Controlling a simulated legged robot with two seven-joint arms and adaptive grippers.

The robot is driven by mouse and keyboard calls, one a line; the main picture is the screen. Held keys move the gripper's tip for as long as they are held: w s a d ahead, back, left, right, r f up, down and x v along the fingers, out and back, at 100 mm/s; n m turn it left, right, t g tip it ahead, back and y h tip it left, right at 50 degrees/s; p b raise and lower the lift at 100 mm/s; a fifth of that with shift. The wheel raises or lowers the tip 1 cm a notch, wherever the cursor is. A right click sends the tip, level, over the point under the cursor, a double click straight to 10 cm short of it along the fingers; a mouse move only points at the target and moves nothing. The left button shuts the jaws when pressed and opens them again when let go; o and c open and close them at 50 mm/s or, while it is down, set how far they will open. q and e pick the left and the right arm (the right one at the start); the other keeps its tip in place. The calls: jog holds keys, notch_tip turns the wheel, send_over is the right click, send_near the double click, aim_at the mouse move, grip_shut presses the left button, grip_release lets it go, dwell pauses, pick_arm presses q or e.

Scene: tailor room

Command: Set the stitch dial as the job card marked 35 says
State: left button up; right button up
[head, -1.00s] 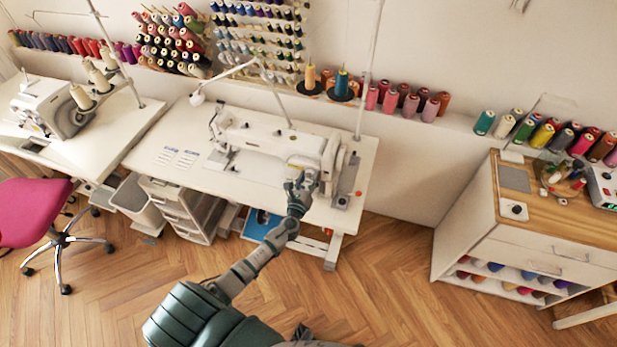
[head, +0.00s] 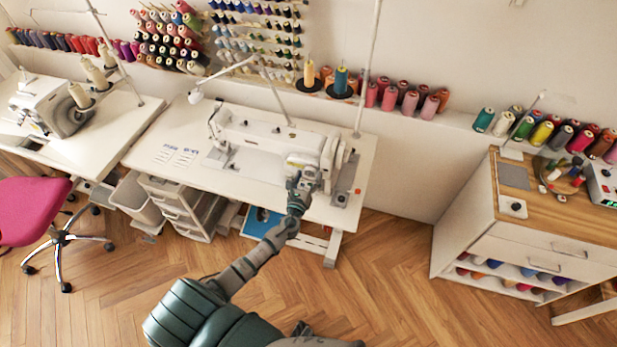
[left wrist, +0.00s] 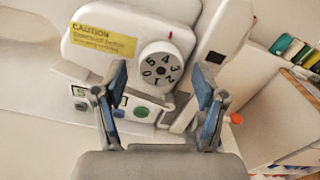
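My left gripper (left wrist: 160,84) is open, with one finger on each side of the dial in the picture; contact is not visible. In the head view my left gripper (head: 300,185) is at the machine's right end. Two paper cards (head: 165,155) (head: 185,158) lie on the table left of the machine; their writing is too small to read. A dark part at the bottom edge may be my right gripper (head: 301,330).
A yellow caution label (left wrist: 103,40) is left of the dial, and a green button (left wrist: 141,112) is below it. A lamp (head: 196,96) and thread stand rise around the machine. A wooden-topped cabinet (head: 560,195) stands right, a pink chair (head: 32,210) left.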

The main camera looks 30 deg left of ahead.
pick_arm(q)
jog(key=shift+r, duration=0.1)
jog(key=v, duration=1.2)
